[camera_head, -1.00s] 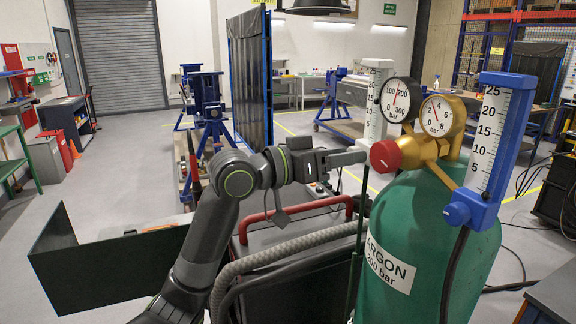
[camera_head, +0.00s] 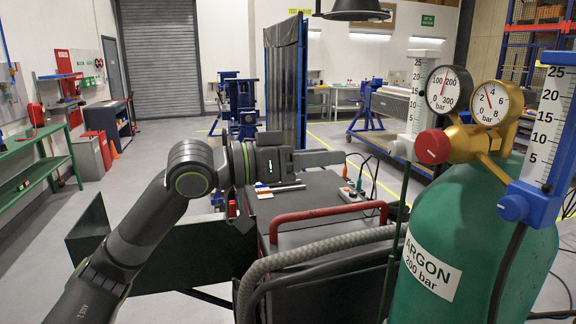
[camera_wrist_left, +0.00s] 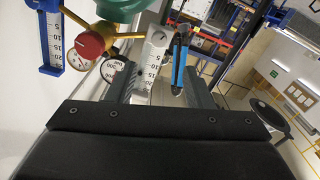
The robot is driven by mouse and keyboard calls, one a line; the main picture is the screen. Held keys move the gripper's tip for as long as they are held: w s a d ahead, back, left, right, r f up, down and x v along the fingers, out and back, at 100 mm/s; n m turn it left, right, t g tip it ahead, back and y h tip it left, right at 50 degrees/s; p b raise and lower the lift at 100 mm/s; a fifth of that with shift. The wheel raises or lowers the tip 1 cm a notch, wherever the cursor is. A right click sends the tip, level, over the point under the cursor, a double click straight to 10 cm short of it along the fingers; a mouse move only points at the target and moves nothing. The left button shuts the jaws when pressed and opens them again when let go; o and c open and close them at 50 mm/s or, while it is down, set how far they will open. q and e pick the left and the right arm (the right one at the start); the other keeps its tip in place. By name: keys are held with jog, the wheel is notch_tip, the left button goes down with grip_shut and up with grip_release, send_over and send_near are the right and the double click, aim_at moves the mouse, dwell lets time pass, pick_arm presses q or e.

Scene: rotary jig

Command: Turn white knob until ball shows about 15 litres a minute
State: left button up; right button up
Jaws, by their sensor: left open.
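The white flowmeter (camera_head: 421,92), with a black scale, stands behind the red knob (camera_head: 433,147) and the gauges in the head view. Its lower end is partly hidden there. The left wrist view shows the flowmeter (camera_wrist_left: 146,78) upside down, with a white knob (camera_wrist_left: 158,37) at its end. I cannot make out its ball. My left gripper (camera_head: 343,158) is open and empty, left of the flowmeter and apart from it. In the left wrist view the flowmeter shows between the fingers of this gripper (camera_wrist_left: 158,72). My right gripper is not in view.
A blue flowmeter (camera_head: 548,130) with a blue knob (camera_head: 513,207) is on the right of the green argon cylinder (camera_head: 480,240). Two round gauges (camera_head: 448,89) sit above the red knob. Below my gripper is a dark cart top with a red handle (camera_head: 320,214) and cables.

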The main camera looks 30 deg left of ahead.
pick_arm(q)
jog(key=shift+b+v, duration=1.1)
jog(key=shift+v, duration=1.35)
